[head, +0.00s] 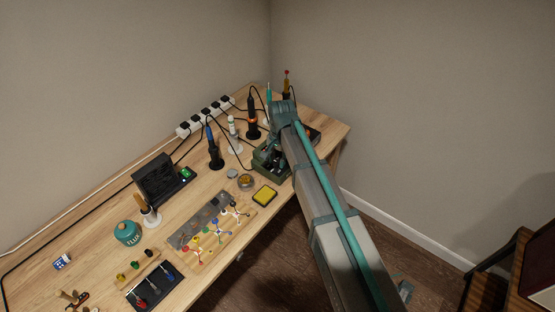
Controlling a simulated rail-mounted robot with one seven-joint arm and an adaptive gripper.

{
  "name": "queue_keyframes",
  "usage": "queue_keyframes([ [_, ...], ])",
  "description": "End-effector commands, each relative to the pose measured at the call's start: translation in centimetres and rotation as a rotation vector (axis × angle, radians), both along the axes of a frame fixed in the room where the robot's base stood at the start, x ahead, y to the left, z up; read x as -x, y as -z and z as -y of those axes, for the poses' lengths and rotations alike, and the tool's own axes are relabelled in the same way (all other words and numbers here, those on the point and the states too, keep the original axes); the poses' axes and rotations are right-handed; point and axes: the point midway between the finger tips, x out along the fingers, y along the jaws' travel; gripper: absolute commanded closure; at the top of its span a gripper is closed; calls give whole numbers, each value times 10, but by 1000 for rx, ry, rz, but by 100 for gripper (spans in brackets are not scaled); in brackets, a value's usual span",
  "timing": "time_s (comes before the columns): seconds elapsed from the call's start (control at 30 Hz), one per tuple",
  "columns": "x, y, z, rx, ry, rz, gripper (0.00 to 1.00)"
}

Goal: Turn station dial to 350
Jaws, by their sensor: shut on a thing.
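The dark green station (261,166) stands on the right part of the wooden workbench, partly covered by my arm. My gripper (277,158) is small and dark in the head view, pointing down at the station from the end of my arm. It is shut on the station dial, as far as its place shows. The dial itself is hidden by the gripper and arm, so its setting cannot be read.
A yellow sponge (265,195) and a round tin (246,182) lie just left of the station. Soldering irons in stands, including a blue-handled one (214,150), rise behind. A black fan unit (155,178), a teal flux jar (127,232) and a power strip (207,117) are further left.

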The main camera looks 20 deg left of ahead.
Motion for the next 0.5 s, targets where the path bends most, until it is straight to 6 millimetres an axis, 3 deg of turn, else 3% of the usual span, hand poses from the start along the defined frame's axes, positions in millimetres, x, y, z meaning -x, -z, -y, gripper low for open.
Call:
queue_keyframes([
  [0.5,0,0,0,0,239,1,100],
])
